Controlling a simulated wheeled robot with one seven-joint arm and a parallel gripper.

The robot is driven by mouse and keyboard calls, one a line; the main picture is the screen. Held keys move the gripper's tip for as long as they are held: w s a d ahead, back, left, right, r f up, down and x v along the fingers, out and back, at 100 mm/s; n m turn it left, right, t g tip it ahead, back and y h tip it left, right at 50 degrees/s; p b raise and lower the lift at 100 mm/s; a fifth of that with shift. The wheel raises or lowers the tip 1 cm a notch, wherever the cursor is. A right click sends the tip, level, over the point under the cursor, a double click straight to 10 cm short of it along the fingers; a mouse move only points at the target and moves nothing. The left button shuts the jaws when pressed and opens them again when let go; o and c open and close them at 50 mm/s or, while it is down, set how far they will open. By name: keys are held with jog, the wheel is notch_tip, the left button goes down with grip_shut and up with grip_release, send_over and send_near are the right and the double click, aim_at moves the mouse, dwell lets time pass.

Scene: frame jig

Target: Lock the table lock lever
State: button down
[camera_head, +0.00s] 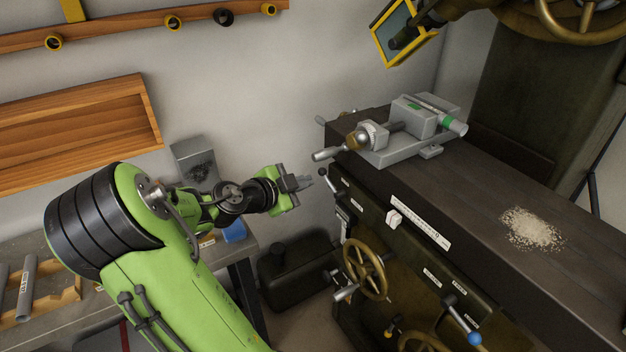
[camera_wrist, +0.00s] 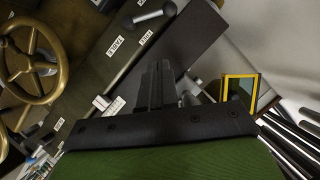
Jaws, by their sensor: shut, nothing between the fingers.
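My gripper (camera_head: 304,183) is shut and empty, held in the air just left of the milling machine's table end in the head view. In the wrist view its fingers (camera_wrist: 158,72) are together and point toward the machine. A short lever with a dark ball end (camera_head: 323,173) stands at the table's left end, close to my fingertips and apparently apart from them. A lever with a rounded grey end (camera_wrist: 150,15) shows beyond the fingertips in the wrist view, beside small white labels (camera_wrist: 117,46). The label text is too small to read surely, so I cannot confirm which lever is the table lock.
A vise (camera_head: 400,140) sits on the machine table (camera_head: 480,175), with a pile of chips (camera_head: 532,229) to its right. A brass handwheel (camera_head: 364,268) and a blue-knobbed lever (camera_head: 474,338) are on the machine's front. A workbench (camera_head: 100,297) stands at left.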

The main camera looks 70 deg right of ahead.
jog(key=s+d+f, duration=0.2)
jog(key=d+f, duration=0.3)
jog(key=d, duration=0.4)
jog(key=shift+f, duration=0.4)
jog(key=shift+w+d+f+n, duration=0.2)
jog(key=shift+d+n, duration=0.1)
jog(key=shift+n, duration=0.2)
jog(key=f+n+g+y, duration=0.1)
jog(key=w+d+f+n+y+b, duration=0.1)
jog(key=n, duration=0.1)
jog(key=shift+w+d+g, duration=0.1)
jog(key=shift+w+g, duration=0.05)
jog(key=shift+g, duration=0.25)
jog(key=shift+b, duration=0.5)
jog(key=shift+w+r, duration=0.1)
